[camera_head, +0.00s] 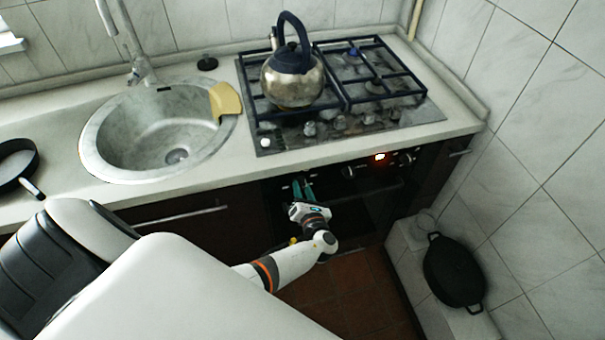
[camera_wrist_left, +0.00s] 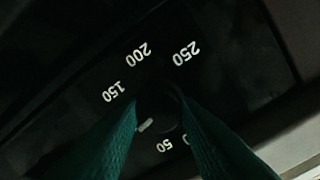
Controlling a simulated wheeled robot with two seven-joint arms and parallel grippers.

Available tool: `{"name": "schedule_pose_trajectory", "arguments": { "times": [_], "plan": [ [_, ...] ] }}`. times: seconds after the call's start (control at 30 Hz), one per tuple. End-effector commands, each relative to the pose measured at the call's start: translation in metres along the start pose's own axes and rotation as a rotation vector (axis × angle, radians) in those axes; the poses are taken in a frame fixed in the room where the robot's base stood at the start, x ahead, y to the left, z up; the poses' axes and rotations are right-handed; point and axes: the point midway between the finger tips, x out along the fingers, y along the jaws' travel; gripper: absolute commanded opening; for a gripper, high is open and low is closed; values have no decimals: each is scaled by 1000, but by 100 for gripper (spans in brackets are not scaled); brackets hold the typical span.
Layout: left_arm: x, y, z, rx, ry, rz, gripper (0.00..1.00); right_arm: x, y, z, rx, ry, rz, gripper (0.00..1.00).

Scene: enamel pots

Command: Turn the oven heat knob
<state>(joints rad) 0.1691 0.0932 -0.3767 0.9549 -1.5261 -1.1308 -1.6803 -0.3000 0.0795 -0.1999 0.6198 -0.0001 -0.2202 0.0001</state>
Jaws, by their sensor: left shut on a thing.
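The oven heat knob (camera_wrist_left: 158,114) is dark, with a short pale mark, and sits inside a ring of white numbers from 50 to 250 in the left wrist view. The green fingers of my left gripper (camera_wrist_left: 160,130) are on either side of it and shut on it. In the head view my left gripper (camera_head: 303,188) reaches the left end of the oven's control panel, and its fingers hide the knob there. The oven (camera_head: 375,205) is dark, below the counter. My right gripper is not in view.
A steel kettle (camera_head: 292,80) stands on the gas hob (camera_head: 400,112) above the oven. A round sink (camera_head: 110,150) with a yellow cloth (camera_head: 225,100) on its rim is to the left. A black pan (camera_head: 455,272) is at the lower right by the tiled wall.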

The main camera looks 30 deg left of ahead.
Motion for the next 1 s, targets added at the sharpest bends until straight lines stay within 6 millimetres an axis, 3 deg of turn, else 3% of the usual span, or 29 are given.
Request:
{"name": "schedule_pose_trajectory", "arguments": {
  "times": [0.67,0.7,0.8,1.0],
  "plan": [
    [-1,1,2,58,-7,-2,8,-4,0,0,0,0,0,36],
    [-1,1,2,58,-7,-2,37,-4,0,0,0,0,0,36],
    [-1,1,1,57,-7,-2,52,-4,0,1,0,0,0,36],
    [0,1,0,57,-5,-3,52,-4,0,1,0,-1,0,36]
  ]
}}
